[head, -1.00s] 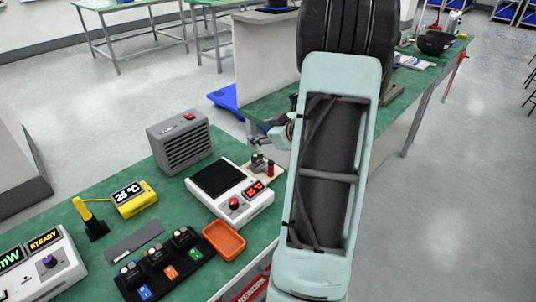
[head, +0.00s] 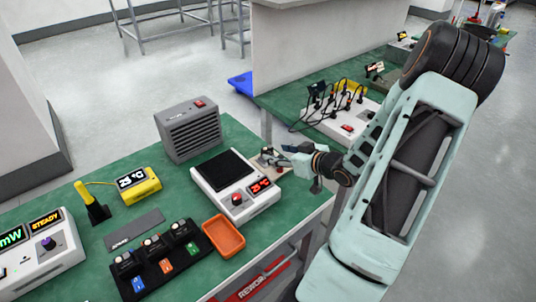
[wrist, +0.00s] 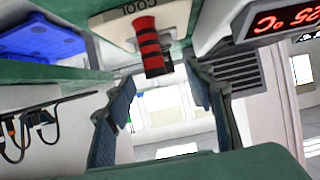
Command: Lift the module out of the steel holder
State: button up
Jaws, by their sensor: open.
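A red part with dark bands (wrist: 149,42) stands on a light board marked COOL (wrist: 110,28), shown upside down in the wrist view. It looks like the module, but I cannot tell surely. In the head view a small metallic piece (head: 268,155), perhaps the steel holder, sits beside the white heater box, partly hidden by my gripper (head: 298,168). In the wrist view my gripper (wrist: 160,80) is open, its blue-grey fingers spread left and right. The banded part shows between and beyond the fingertips, apart from both. Nothing is held.
The white heater box (head: 208,185) with a red display is close by. An orange tray (head: 224,236), a black rack (head: 205,246) with labelled slots and a grey vented box (head: 190,135) share the green bench. A cabled board (head: 365,118) stands on the bench behind.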

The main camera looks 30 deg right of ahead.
aim_at(269, 150)
jog(key=x, duration=0.6)
jog(key=shift+w+b, duration=0.3)
jog(key=c, duration=1.3)
